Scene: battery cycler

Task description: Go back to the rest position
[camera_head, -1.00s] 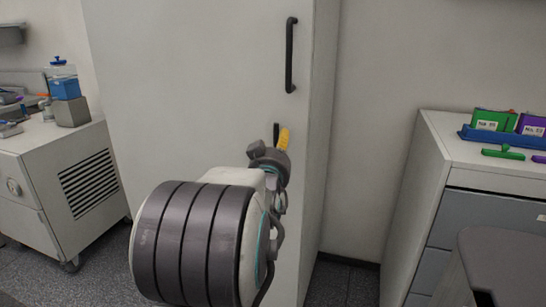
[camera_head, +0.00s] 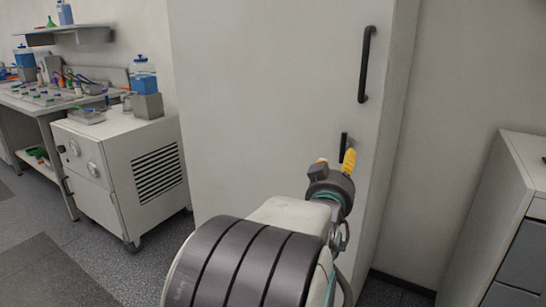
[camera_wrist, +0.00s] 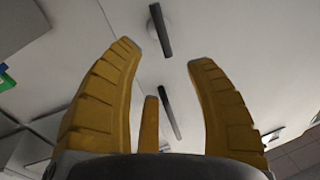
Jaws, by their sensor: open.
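My gripper (camera_head: 336,160) is raised in front of the tall white cabinet (camera_head: 260,100), with its yellow fingers pointing up and away. In the wrist view my gripper (camera_wrist: 164,54) shows three yellow fingers spread apart with nothing between them. It is open and empty. A long black handle (camera_head: 365,65) stands upright on the cabinet, above and right of my gripper in the head view. A shorter black handle (camera_head: 343,146) shows right behind the fingertips; I cannot tell how far apart they are. Two dark handles also show in the wrist view, one upper (camera_wrist: 160,30) and one lower (camera_wrist: 170,112).
At left stands a white wheeled unit (camera_head: 110,165) with a side vent, bearing a grey block (camera_head: 147,105) and bottles. A workbench (camera_head: 30,103) and a wall shelf (camera_head: 70,35) are beyond it. A drawer cabinet (camera_head: 510,220) stands at right. Floor (camera_head: 100,270) at left is clear.

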